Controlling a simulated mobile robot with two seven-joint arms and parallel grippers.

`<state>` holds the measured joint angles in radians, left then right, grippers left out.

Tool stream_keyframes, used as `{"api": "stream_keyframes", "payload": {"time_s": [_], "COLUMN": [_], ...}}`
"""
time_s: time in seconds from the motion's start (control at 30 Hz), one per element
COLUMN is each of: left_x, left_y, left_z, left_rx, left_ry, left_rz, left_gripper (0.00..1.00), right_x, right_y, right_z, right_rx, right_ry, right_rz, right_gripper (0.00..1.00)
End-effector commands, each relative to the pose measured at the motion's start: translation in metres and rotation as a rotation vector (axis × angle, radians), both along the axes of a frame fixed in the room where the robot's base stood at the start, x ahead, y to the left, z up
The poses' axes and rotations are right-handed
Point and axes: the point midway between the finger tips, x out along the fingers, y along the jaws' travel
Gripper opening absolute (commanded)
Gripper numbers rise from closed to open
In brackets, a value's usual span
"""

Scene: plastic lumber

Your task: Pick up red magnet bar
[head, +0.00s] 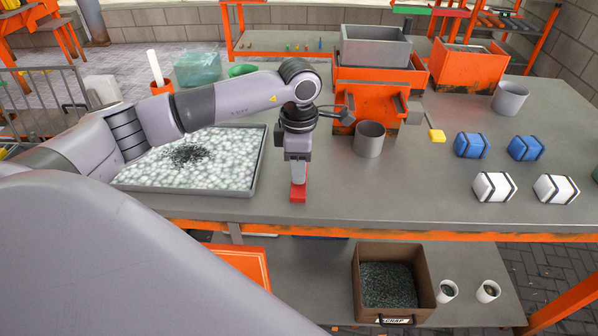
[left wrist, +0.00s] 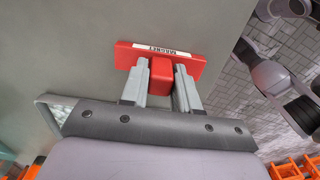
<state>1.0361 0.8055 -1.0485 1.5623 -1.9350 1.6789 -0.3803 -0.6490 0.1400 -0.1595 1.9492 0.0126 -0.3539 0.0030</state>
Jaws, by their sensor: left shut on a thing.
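The red magnet bar (head: 298,192) is near the front edge of the grey table in the head view, just right of the tray. In the left wrist view the red magnet bar (left wrist: 190,62) shows a white label reading "MAGNET" and a raised red block in its middle. My left gripper (head: 298,178) points straight down onto it. In the left wrist view the fingers of my left gripper (left wrist: 160,80) are closed on the raised block from both sides. I cannot tell whether the bar touches the table. My right gripper is not in view.
A grey tray (head: 258,165) of whitish pieces with a dark pile lies left of the bar. A grey cup (head: 369,139) and orange machine (head: 370,105) stand behind it to the right. Blue (head: 471,145) and white bundles (head: 494,186) lie further right. The table between is clear.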

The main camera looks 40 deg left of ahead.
Motion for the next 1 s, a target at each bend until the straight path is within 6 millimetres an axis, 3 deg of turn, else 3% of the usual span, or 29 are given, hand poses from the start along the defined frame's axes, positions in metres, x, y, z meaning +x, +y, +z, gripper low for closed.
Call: {"api": "stream_keyframes", "payload": {"time_s": [0.23,0.37,0.8,1.0], "left_x": [0.001,0.001,0.001,0.0], "left_y": [0.0,0.0,0.0,0.0], "left_z": [0.014,0.035,0.163,0.19], "left_rx": [-0.001,-0.002,0.0,0.0], "left_ry": [-0.006,-0.007,-0.006,-0.004], "left_rz": [0.001,0.001,0.0,0.0], "left_gripper": [0.0,0.0,0.0,0.0], "right_x": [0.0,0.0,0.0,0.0], "right_y": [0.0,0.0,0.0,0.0], "right_z": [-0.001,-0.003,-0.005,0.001], "right_rx": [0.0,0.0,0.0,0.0], "right_ry": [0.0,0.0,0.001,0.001], "right_rz": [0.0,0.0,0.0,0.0], "right_gripper": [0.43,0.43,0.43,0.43]}}
